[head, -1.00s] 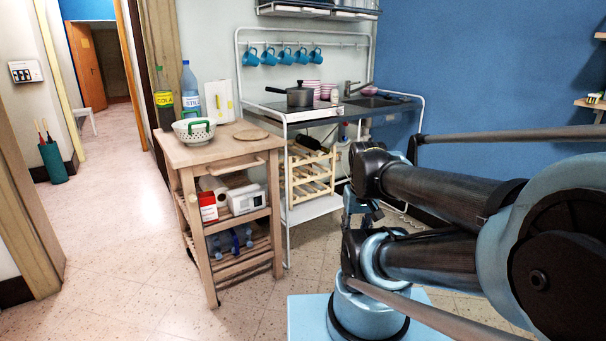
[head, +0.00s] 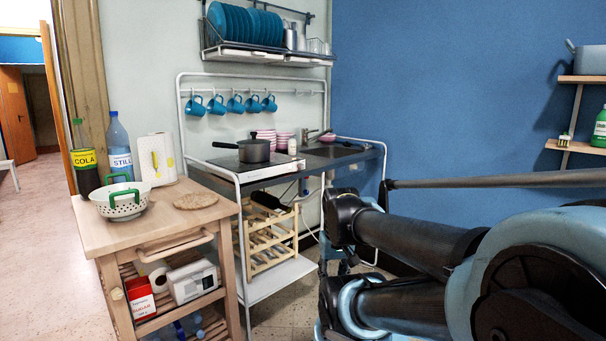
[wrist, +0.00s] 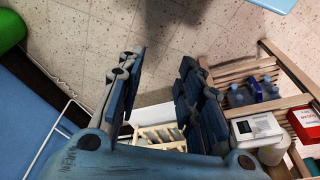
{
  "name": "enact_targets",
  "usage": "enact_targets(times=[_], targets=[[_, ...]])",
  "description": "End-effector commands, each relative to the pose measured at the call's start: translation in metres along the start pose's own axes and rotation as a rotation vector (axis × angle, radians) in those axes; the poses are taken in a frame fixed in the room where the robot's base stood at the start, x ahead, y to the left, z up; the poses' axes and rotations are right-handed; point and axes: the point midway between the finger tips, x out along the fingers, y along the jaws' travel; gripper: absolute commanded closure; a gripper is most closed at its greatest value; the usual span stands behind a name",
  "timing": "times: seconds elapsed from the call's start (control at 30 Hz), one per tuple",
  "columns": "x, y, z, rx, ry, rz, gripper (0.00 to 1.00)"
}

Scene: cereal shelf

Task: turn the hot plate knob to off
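The hot plate (head: 262,173) lies on the kitchenette counter in the head view, its pale front edge facing me. A dark lidded pot (head: 254,151) stands on it. The knob is too small to make out. My gripper (wrist: 163,59) shows in the wrist view with its two fingers spread apart and nothing between them. It points down towards the floor, away from the hot plate. The hot plate is not in the wrist view.
A wooden cart (head: 150,220) stands left of the kitchenette, with bottles, a colander (head: 120,204) and a round board (head: 196,201) on top. A wooden rack (head: 268,240) sits under the counter. Blue mugs hang above. Tiled floor (wrist: 75,45) is free nearby.

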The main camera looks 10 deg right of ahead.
Motion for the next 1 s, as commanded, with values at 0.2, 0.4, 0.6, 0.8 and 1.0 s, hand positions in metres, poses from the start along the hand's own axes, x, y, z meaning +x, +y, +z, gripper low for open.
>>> enact_targets(times=[0.2, 0.4, 0.6, 0.8, 1.0], targets=[[-0.008, -0.004, 0.002, 0.035, 0.015, -0.021, 0.56], [-0.018, -0.022, -0.034, 0.236, 0.029, -0.143, 0.56], [-0.032, -0.045, -0.088, 0.522, 0.032, -0.324, 0.56], [-0.046, -0.056, -0.149, 0.805, 0.013, -0.511, 0.56], [-0.06, -0.054, -0.213, 1.079, -0.027, -0.705, 0.56]])
